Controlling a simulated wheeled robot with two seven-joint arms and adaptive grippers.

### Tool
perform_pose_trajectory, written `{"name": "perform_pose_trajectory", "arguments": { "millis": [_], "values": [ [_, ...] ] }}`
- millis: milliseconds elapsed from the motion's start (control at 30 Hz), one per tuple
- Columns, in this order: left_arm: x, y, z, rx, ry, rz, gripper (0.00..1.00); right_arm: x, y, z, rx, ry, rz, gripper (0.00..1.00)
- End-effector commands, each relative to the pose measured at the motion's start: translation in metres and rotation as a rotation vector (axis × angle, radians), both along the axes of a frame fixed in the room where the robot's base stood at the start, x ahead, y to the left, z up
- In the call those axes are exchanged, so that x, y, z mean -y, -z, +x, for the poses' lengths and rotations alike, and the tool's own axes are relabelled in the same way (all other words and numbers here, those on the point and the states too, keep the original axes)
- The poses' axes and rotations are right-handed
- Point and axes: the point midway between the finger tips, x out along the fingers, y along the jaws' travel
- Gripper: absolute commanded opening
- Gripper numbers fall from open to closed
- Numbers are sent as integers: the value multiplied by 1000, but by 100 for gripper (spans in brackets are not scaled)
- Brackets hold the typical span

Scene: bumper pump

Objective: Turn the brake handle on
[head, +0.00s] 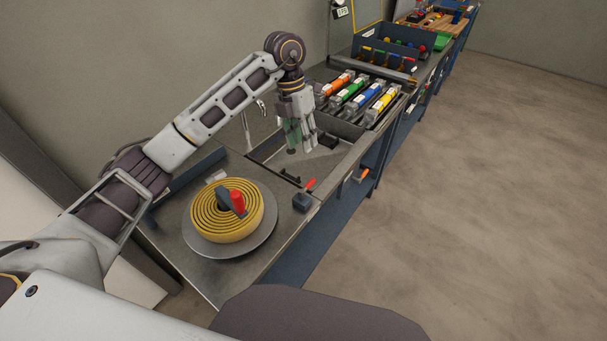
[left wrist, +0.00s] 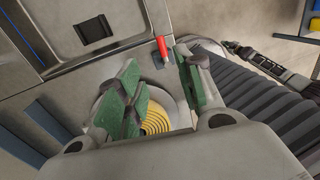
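A small red handle (head: 310,185) lies at the bench's front edge, beside a dark block (head: 302,203). A red handle also shows in the left wrist view (left wrist: 163,48), just beyond the finger gap. A larger red knob (head: 237,202) stands on a yellow coiled disc (head: 206,216). I cannot tell for sure which red part is the brake handle. My left gripper (head: 301,146) points down over the recessed tray, apart from both. Its green fingers (left wrist: 158,88) are spread and empty. My right gripper is out of view.
The recessed tray (head: 265,152) holds a small black block (head: 328,142). Behind it, a rack holds orange, green, blue and yellow items (head: 382,102). An orange-red handle (head: 361,176) sits below the bench front. The floor (head: 460,200) at right is clear.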

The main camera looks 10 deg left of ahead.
Motion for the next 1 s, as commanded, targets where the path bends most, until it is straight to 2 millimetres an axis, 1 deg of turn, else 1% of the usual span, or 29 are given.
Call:
{"name": "perform_pose_trajectory", "arguments": {
  "millis": [367,567,767,1000],
  "values": [
    [0,0,0,0,0,0,36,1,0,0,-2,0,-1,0],
    [1,7,-1,-2,1,0,36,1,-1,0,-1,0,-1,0],
    [4,23,-2,-3,1,0,36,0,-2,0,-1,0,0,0],
    [10,50,-5,-3,1,-1,36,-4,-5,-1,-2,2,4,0]
  ]
}}
